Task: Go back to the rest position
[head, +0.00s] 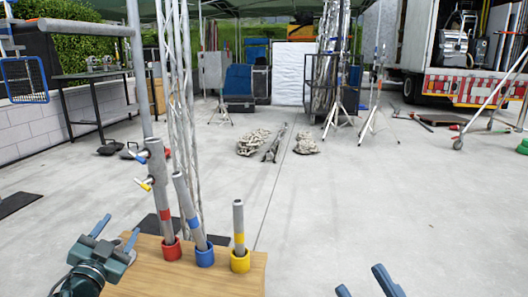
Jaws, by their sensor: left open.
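My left gripper (116,233) is at the lower left with its blue fingers apart and nothing between them. It is beside the left edge of a wooden board (225,280). My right gripper (364,287) shows only as two blue fingertips at the bottom edge, apart and empty, over bare floor. On the board, grey tubes with red (165,214), blue (193,224) and yellow (239,239) bands stand in a red ring (171,249), a blue ring (204,256) and a yellow ring (240,262). The blue-banded tube leans left; the yellow-banded one is about upright.
A tall grey pole (137,62) and a truss (182,120) rise behind the board. A dark table (95,74) stands at the left wall. Cable coils (253,142), light stands (336,110) and a truck (450,60) are further back. The concrete floor (390,215) at right is clear.

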